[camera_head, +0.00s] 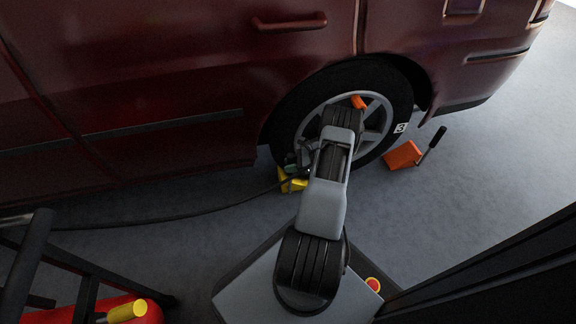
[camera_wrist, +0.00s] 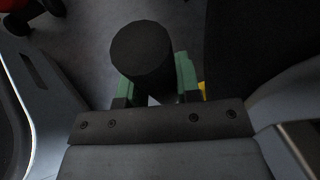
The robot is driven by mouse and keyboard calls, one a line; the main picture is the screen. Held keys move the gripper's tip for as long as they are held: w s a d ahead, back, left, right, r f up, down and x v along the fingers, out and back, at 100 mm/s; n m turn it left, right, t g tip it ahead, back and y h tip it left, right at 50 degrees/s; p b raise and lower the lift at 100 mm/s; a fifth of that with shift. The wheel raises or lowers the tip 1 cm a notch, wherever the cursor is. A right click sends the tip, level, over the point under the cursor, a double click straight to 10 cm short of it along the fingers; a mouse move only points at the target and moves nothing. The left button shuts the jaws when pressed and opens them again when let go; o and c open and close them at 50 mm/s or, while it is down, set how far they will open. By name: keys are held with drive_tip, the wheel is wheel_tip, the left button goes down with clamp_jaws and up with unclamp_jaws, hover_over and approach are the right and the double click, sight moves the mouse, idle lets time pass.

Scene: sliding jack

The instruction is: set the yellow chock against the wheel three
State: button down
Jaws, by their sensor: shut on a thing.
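Wheel three (camera_head: 398,92), a black tyre with a grey spoked rim and a white "3" tag, is on the dark red car. The yellow chock (camera_head: 291,183) is low at the left side of this wheel, partly hidden by my arm. My gripper (camera_head: 293,165) is just above it. In the wrist view the green fingertips of my gripper (camera_wrist: 155,85) are shut on the chock's black handle (camera_wrist: 142,52). A sliver of the yellow chock (camera_wrist: 202,90) shows beside the right finger. I cannot tell whether the chock touches the tyre or the floor.
An orange chock (camera_head: 403,154) with a black handle sits on the floor right of the wheel. A dark hose (camera_head: 150,221) runs along the floor at left. The car body (camera_head: 180,70) overhangs behind.

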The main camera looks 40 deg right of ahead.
drive_tip(key=shift+s+d+r, duration=0.1)
drive_tip(key=shift+s+d, duration=0.15)
drive_tip(key=shift+d, duration=0.2)
drive_tip(key=shift+s+d, duration=0.2)
drive_tip(key=shift+d, duration=0.25)
idle(0.3)
drive_tip(key=c, duration=0.7)
unclamp_jaws()
drive_tip(key=shift+c, duration=0.2)
drive_tip(key=shift+a+f, duration=0.1)
drive_tip(key=shift+f, duration=0.1)
drive_tip(key=p+v, duration=0.3)
drive_tip(key=v, duration=1.1)
drive_tip(key=shift+r+p, duration=0.15)
drive_tip(key=shift+p, duration=0.2)
drive_tip(key=shift+a, duration=0.15)
